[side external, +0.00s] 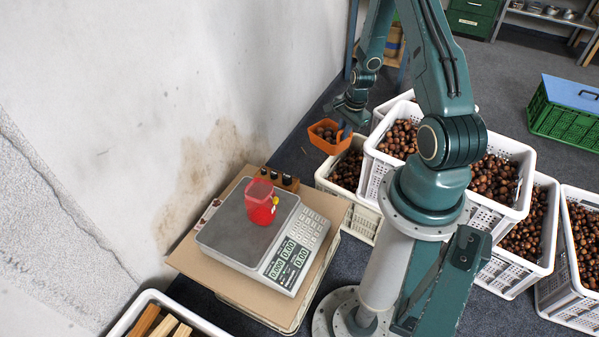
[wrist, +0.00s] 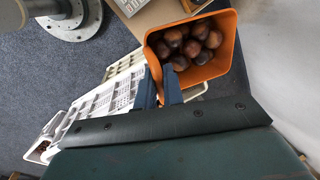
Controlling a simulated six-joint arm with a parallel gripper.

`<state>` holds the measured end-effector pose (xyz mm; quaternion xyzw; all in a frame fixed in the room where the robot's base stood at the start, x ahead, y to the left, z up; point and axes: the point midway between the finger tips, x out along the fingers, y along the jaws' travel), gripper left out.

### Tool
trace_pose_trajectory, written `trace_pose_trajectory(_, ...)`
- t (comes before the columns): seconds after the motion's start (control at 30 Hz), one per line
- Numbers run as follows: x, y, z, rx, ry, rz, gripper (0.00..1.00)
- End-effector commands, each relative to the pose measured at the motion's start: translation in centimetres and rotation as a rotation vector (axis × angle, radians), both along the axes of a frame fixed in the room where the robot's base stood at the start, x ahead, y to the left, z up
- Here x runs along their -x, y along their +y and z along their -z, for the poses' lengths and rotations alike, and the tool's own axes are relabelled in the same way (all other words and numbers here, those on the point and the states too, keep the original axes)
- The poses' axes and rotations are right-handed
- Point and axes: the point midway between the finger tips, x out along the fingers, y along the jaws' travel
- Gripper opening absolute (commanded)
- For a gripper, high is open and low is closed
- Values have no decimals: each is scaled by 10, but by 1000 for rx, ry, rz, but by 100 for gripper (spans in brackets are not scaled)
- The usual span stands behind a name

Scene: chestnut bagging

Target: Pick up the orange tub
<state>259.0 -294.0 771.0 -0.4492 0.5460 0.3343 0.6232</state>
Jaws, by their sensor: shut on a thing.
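The orange tub (side external: 322,141) is held up in the side external view, above the left edge of a white chestnut crate. Several brown chestnuts lie in it. In the wrist view the orange tub (wrist: 222,72) is at the upper right, with the chestnuts (wrist: 186,45) showing inside. My gripper (wrist: 158,88) has its blue fingers at the tub's near left wall. It is shut on the tub. In the side external view my gripper (side external: 346,132) is at the tub's right side, partly hidden by the tub and my wrist.
White crates full of chestnuts (side external: 400,138) stand around my base. A scale (side external: 228,228) with a red net bag (side external: 261,203) on it stands on a cardboard-topped crate at left. A wall (side external: 150,90) bounds the left side. A green crate with a blue lid (side external: 570,110) stands at right.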

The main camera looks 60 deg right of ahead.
Motion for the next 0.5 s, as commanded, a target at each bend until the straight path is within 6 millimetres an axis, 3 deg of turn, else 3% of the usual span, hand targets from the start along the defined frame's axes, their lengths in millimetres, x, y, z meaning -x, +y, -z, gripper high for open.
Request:
trace_pose_trajectory(0.27,-35,25,0,5,-2,-52,0)
trace_pose_trajectory(0.5,-73,62,0,8,-5,-113,0)
